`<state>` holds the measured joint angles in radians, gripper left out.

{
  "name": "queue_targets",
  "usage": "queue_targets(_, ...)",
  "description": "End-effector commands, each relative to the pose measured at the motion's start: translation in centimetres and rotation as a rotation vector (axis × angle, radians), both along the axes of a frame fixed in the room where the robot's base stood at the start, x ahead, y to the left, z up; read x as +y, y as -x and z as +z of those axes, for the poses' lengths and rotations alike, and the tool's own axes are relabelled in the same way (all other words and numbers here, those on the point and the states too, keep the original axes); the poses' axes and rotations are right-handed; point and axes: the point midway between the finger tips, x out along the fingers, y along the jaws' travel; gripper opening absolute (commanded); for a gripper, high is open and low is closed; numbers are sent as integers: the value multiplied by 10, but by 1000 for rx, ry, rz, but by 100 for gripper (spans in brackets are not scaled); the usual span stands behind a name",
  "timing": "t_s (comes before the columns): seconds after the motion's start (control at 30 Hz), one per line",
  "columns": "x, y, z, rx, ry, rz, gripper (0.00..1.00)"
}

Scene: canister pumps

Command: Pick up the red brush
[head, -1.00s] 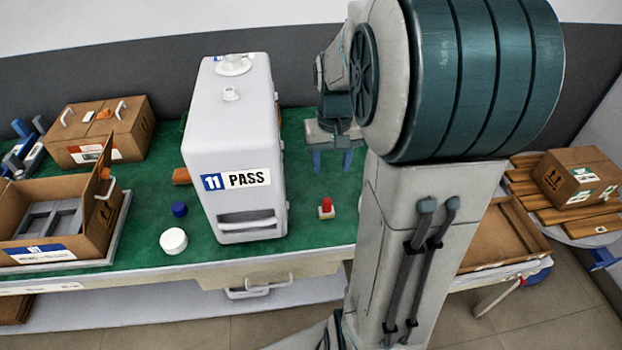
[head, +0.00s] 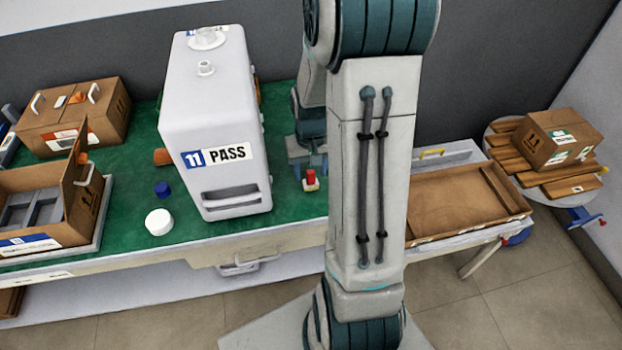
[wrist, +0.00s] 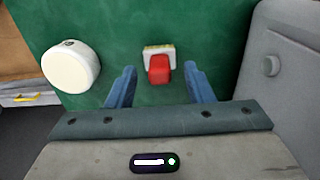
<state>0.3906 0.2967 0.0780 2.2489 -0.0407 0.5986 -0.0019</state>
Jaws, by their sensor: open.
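The red brush (head: 311,176) has a red handle on a pale bristle block and stands on the green table top, just right of the white canister marked 11 PASS. In the wrist view the red brush (wrist: 159,69) shows between and just beyond the two blue fingertips. My gripper (wrist: 161,84) is open and empty, with a finger on either side of the brush's line. In the head view my gripper (head: 308,163) is partly hidden by my arm, close behind and above the brush. I cannot tell the exact height gap.
The white canister (head: 212,120) stands close beside the gripper; its wall (wrist: 284,85) fills the right of the wrist view. A white round item (wrist: 70,67) stands left of the brush there. A blue cap (head: 162,189) and white lid (head: 159,222) lie left of the canister.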

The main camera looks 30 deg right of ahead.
Motion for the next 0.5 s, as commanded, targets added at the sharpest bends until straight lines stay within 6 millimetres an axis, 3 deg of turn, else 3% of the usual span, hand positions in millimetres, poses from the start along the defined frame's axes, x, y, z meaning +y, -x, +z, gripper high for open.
queue_targets(0.1,0,0,-9,1,0,0,47)
queue_targets(0.37,0,0,-11,-2,1,0,47)
queue_targets(0.5,0,0,-11,-2,1,0,8)
